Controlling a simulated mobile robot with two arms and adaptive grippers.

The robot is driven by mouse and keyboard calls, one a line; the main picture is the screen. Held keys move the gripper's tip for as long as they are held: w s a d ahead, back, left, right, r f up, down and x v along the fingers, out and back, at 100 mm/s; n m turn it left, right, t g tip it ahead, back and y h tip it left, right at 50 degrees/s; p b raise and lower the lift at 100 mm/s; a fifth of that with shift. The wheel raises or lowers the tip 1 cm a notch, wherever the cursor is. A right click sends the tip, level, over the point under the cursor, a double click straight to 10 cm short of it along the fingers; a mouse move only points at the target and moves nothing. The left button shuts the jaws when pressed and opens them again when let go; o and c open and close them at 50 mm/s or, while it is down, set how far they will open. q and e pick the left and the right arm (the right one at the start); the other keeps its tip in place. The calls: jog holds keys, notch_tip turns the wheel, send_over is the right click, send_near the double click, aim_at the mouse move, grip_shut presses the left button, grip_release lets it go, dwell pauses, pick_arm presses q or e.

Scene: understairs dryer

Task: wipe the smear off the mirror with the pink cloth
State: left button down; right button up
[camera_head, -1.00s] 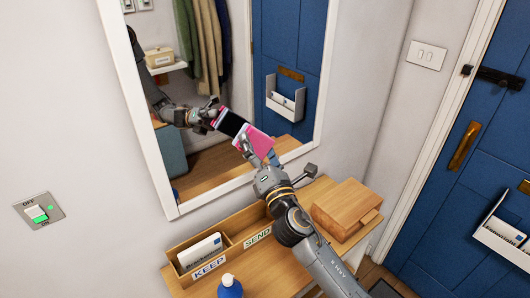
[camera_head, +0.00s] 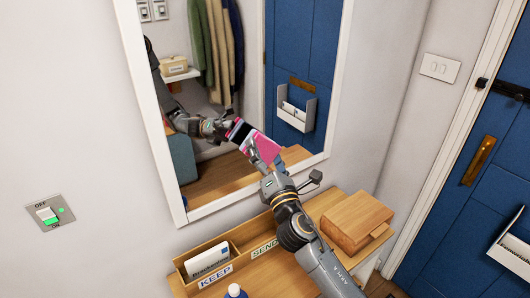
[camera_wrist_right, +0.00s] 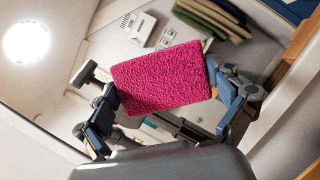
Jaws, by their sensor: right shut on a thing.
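My right gripper (camera_head: 266,160) is shut on the pink cloth (camera_head: 267,146) and holds it up at the lower part of the mirror. In the right wrist view the cloth (camera_wrist_right: 163,78) sits between the two fingers, a flat fuzzy pad facing the mirror. The white-framed mirror (camera_head: 203,192) hangs on the wall and reflects my arm, the cloth, coats and a blue door. I cannot tell whether the cloth touches the glass. I cannot make out the smear; the cloth and gripper cover part of the glass. My left gripper is not directly in view.
Below the mirror, a wooden shelf (camera_head: 262,284) bears a KEEP/SEND organiser (camera_head: 240,272) with a white packet (camera_head: 208,259), a wooden box (camera_head: 355,221) and a blue bottle (camera_head: 236,292). A switch (camera_head: 48,215) is on the left wall, a blue door (camera_head: 472,215) at right.

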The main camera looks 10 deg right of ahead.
aim_at(276, 150)
jog(key=shift+w+a+b, duration=0.15)
jog(key=shift+w+a, duration=0.05)
jog(key=shift+w, duration=0.25)
jog(key=shift+w+a+b, duration=0.15)
jog(key=shift+w+a, duration=0.05)
jog(key=shift+w, duration=0.25)
jog(key=shift+w+d, duration=0.3)
jog(key=shift+d, duration=0.6)
jog(key=shift+w+d, duration=0.3)
jog(key=shift+d, duration=0.6)
jog(key=shift+w+d, duration=0.15)
jog(key=shift+s+a+r, duration=0.1)
jog(key=shift+s+a, duration=0.15)
jog(key=shift+a, duration=0.4)
jog(key=shift+s+a+f, duration=0.1)
jog(key=shift+s+a, duration=0.15)
jog(key=shift+a, duration=0.4)
jog(key=shift+s+a+r, duration=0.1)
jog(key=shift+s+a, duration=0.15)
jog(key=shift+a, duration=0.4)
jog(key=shift+s, duration=0.1)
